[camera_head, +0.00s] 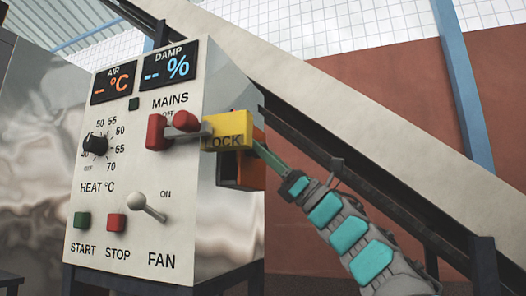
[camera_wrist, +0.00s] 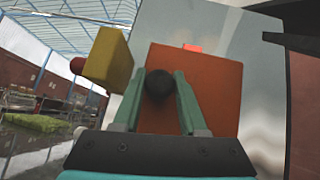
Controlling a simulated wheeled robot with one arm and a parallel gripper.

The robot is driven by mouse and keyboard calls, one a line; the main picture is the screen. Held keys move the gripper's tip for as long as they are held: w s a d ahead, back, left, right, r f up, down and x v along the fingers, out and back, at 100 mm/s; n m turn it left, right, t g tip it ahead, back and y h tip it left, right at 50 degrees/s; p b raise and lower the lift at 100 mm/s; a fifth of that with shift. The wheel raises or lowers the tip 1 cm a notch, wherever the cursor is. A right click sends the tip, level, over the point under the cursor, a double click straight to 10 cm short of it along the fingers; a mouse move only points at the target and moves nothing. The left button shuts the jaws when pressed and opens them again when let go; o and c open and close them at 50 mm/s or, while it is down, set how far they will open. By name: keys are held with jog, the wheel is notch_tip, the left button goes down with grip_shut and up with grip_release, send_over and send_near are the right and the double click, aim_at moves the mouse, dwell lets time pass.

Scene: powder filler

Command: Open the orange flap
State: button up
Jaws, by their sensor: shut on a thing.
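The orange flap (camera_wrist: 215,92) fills the middle of the wrist view, with a round dark knob (camera_wrist: 158,87) on its face. My gripper (camera_wrist: 160,88) has one green finger on each side of the knob and is shut on it. In the head view the orange part (camera_head: 241,180) shows on the right side of the control box, partly hidden behind the yellow LOCK block (camera_head: 228,138). My gripper (camera_head: 262,152) reaches in there from the right. The knob is hidden in that view, and I cannot tell how far the flap stands open.
The white control panel (camera_head: 170,228) carries a red MAINS handle (camera_head: 156,132), a heat dial (camera_head: 95,144), START and STOP buttons and a FAN switch (camera_head: 148,207). The yellow block (camera_wrist: 108,60) is close left of my fingers. A sloping beam (camera_head: 340,105) runs behind my arm.

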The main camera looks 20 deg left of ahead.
grip_shut()
dwell(0.8)
